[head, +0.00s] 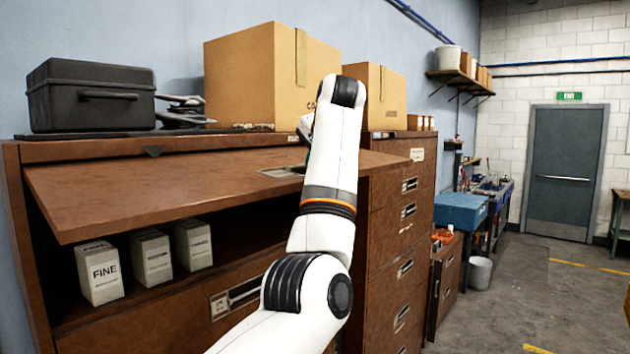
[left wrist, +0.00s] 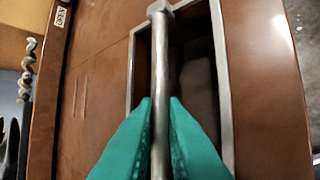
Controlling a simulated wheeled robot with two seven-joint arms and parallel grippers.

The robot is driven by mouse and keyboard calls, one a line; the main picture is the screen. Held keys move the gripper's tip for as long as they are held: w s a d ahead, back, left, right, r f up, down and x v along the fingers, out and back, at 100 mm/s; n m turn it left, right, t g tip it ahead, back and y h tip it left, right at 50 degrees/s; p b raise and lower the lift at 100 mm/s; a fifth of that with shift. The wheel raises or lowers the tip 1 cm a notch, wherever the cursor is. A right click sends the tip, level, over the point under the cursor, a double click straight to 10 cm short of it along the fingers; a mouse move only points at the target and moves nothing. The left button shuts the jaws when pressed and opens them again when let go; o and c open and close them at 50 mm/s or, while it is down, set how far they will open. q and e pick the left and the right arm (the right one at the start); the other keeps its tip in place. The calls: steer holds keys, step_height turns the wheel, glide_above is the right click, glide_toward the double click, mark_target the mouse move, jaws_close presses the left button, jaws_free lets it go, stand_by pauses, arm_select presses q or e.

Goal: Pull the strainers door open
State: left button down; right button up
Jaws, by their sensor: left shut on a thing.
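The strainers door (head: 150,190) is a brown flap on the cabinet, swung up to roughly level, with the shelf below it exposed. Its recessed metal handle (head: 283,171) is near the right end, partly behind my left arm. In the left wrist view the handle bar (left wrist: 160,60) runs between the teal fingers of my left gripper (left wrist: 160,110), which is shut on it. In the head view only a sliver of teal shows beside my wrist; the fingertips are hidden. My right gripper is in neither view.
Several white boxes, one marked FINE (head: 100,272), stand on the shelf under the door. A black case (head: 90,95) and cardboard boxes (head: 262,80) sit on top of the cabinets. A drawer cabinet (head: 395,270) adjoins on the right. The floor (head: 540,290) at right is open.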

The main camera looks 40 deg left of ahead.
arm_select(q)
steer(key=shift+r+h, duration=0.4)
steer(key=shift+r, duration=0.65)
steer(key=c, duration=1.5)
jaws_free()
steer(key=shift+r, duration=0.1)
steer(key=v, duration=1.1)
steer(key=shift+s+d+r+b, duration=0.15)
steer(key=shift+d+r+b, duration=0.05)
steer(key=shift+r+b, duration=0.1)
